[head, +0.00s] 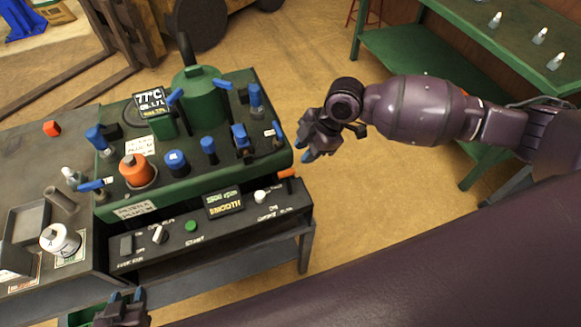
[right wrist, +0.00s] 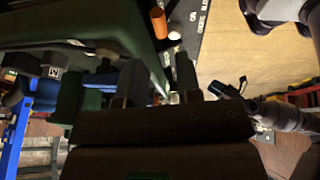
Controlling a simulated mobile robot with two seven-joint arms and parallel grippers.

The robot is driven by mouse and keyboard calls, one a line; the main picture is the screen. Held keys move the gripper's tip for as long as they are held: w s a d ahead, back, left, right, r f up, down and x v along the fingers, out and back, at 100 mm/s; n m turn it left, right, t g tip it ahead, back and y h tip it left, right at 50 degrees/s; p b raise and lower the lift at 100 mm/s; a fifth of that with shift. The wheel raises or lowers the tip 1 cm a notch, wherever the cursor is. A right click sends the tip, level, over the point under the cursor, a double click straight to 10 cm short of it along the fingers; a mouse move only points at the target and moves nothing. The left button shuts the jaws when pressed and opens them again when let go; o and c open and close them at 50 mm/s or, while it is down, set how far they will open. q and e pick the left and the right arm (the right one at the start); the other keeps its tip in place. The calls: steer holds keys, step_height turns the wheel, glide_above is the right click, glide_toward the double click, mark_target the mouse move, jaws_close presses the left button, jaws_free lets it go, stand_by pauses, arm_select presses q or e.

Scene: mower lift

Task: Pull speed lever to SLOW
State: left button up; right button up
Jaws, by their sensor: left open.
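The black control panel (head: 210,229) fronts the green machine. Near its right end stand a small white-knobbed lever (head: 261,196) and an orange handle (head: 287,173). The labels beside them are too small to read, so I cannot tell which is the speed lever. An orange cylinder (right wrist: 158,22) shows at the top of the right wrist view. My right gripper (head: 307,148) is open and empty, right of the machine and apart from both controls. My left gripper (head: 127,295) is open at the bottom left, in front of the panel.
The green machine (head: 190,185) carries several blue-handled levers, an orange knob (head: 135,171) and a small display (head: 151,101). A grey bench (head: 25,150) adjoins on the left. A green table (head: 440,60) stands at the back right. The floor right of the machine is clear.

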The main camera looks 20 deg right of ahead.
mark_target(290, 171)
steer(key=x, duration=0.8)
steer(key=shift+w+f+b, duration=0.1)
steer(key=shift+b, duration=0.25)
steer(key=shift+a+f, duration=0.15)
steer(key=shift+f, duration=0.25)
arm_select(q)
steer(key=shift+s+d+f, duration=0.15)
steer(key=shift+s+f, duration=0.2)
steer(key=shift+f, duration=0.45)
arm_select(e)
steer(key=shift+w, duration=0.1)
arm_select(q)
steer(key=shift+w, duration=0.1)
arm_select(e)
steer(key=shift+c, duration=0.3)
arm_select(q)
steer(key=shift+r, duration=0.1)
arm_select(e)
jaws_close()
